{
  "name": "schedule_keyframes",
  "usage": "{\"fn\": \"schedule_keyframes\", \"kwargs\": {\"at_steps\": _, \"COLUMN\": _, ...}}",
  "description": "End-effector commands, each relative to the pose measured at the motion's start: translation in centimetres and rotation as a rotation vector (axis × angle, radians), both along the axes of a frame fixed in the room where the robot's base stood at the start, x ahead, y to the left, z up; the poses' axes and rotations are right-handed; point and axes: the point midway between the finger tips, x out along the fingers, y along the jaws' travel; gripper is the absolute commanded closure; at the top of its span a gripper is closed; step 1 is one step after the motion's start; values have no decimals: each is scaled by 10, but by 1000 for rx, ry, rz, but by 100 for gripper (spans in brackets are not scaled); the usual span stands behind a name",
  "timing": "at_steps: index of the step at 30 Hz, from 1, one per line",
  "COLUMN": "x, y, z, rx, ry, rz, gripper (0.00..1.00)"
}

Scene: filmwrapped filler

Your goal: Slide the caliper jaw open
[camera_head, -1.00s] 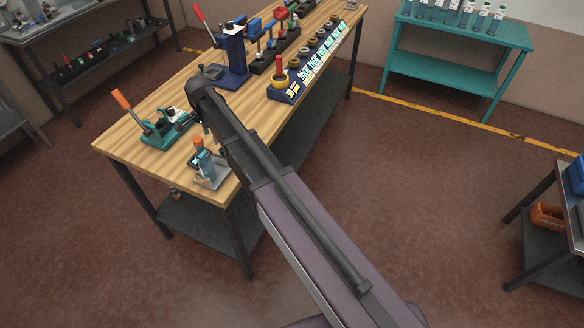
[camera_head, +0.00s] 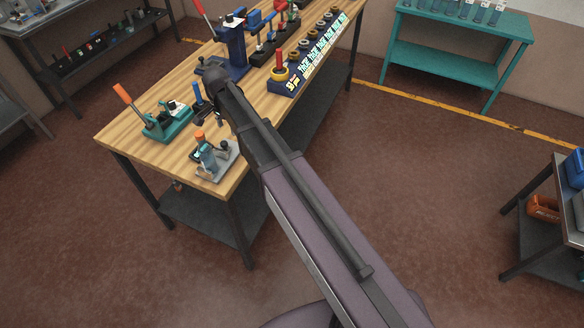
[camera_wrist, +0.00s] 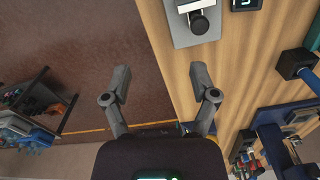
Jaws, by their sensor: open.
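I cannot pick out a caliper jaw for certain. On the bench's near corner, a grey-plated fixture (camera_head: 215,160) carries a blue-grey upright part and an orange top. In the wrist view, a grey plate (camera_wrist: 192,33) with a dark round knob lies at the top, cut off by the frame, and beside it is a small dark device with a lit display (camera_wrist: 245,4). My gripper (camera_wrist: 160,76) is open and empty, its fingers apart over the bench edge and floor. In the head view my arm hides most of it, just behind the fixture.
The wooden bench (camera_head: 130,133) also holds a teal toggle press (camera_head: 168,122) with an orange handle, a tall blue press (camera_head: 236,50) and a rack of rings (camera_head: 310,55). A teal table (camera_head: 440,70) stands at the back right.

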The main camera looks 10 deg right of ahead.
Motion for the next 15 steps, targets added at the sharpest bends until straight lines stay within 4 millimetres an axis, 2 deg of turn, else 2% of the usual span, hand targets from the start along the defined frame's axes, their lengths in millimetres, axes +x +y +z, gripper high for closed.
{"fn": "schedule_keyframes", "kwargs": {"at_steps": 3, "x": -11, "y": -16, "z": -6, "rx": 0, "ry": 0, "rz": 44, "gripper": 24}}
{"fn": "schedule_keyframes", "kwargs": {"at_steps": 15, "x": -43, "y": -60, "z": -19, "rx": 0, "ry": 0, "rz": 204, "gripper": 24}}
